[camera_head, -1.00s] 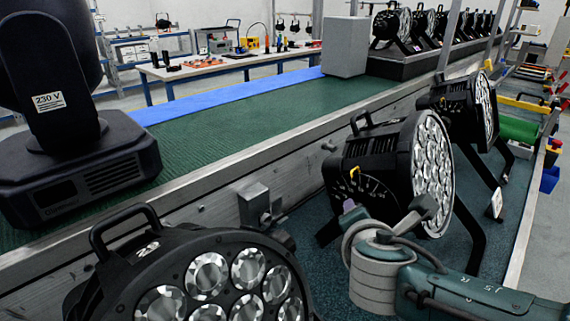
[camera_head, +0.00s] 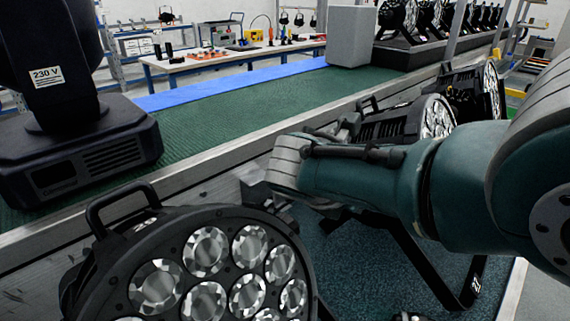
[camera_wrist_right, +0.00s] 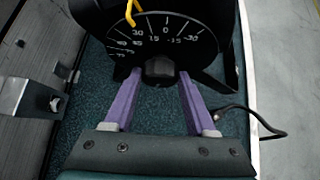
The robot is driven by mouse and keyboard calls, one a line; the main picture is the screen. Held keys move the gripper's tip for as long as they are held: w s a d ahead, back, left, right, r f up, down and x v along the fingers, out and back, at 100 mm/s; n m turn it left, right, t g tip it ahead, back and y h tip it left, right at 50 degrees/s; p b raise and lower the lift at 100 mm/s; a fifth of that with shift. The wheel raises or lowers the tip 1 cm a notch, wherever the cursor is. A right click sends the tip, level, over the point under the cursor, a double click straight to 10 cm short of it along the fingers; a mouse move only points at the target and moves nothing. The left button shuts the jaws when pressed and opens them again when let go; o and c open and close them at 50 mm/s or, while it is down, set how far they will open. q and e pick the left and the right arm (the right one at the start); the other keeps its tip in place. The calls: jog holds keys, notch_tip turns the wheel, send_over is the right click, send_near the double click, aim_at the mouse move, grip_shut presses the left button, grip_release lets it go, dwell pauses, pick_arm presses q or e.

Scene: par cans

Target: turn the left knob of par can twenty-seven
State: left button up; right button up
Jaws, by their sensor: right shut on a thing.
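A black par can (camera_head: 437,115) stands in the middle of the row, its lower part hidden behind my right arm in the head view. In the right wrist view its side (camera_wrist_right: 210,25) shows a white angle scale with a yellow pointer (camera_wrist_right: 131,12). Below the scale is a dark knob (camera_wrist_right: 160,68). The purple fingers of my right gripper (camera_wrist_right: 160,76) are shut on this knob, one on each side. In the head view the gripper is hidden behind my arm. I cannot read a number on this can. My left gripper is not in view.
Another par can (camera_head: 205,265) is close in front at lower left, and one more (camera_head: 490,92) stands behind. A metal bracket (camera_wrist_right: 32,97) is left of the gripper. A black cable (camera_wrist_right: 250,118) lies to its right. A moving-head light (camera_head: 75,150) stands on the green belt (camera_head: 215,125).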

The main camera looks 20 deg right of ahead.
dwell(0.7)
jog(key=o, duration=1.4)
jog(key=shift+c, duration=0.2)
jog(key=p+v, duration=0.7)
jog(key=v, duration=0.2)
jog(key=shift+a+r, duration=0.3)
jog(key=shift+a, duration=0.05)
